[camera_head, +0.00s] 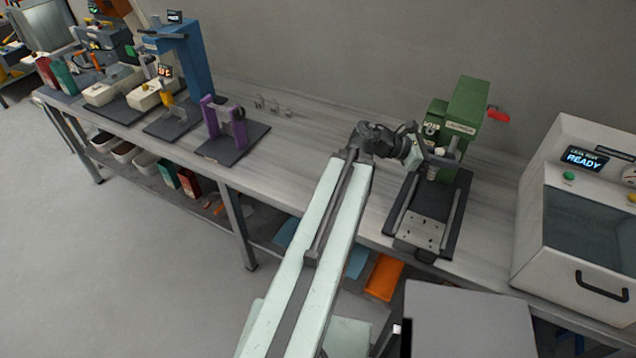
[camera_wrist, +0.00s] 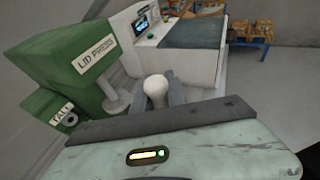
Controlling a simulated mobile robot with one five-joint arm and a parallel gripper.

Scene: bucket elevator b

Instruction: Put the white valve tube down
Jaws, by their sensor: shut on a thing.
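My gripper (camera_head: 428,158) is shut on the white valve tube (camera_wrist: 156,88). In the wrist view the tube's pale rounded end stands between my two dark fingers (camera_wrist: 158,96). In the head view the gripper is at the green lid press (camera_head: 467,105), in front of its column and above the rear of its dark base. The tube is small there and partly hidden by my gripper. I cannot tell whether the tube touches the press. The press also fills the left of the wrist view (camera_wrist: 60,65).
A white leak test machine (camera_head: 562,165) reading READY stands at right. The press's dark base (camera_head: 430,205) has side rails and a metal front plate (camera_head: 421,233). A purple fixture (camera_head: 225,122) and other stations stand left. The bench (camera_head: 310,150) has free room between them.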

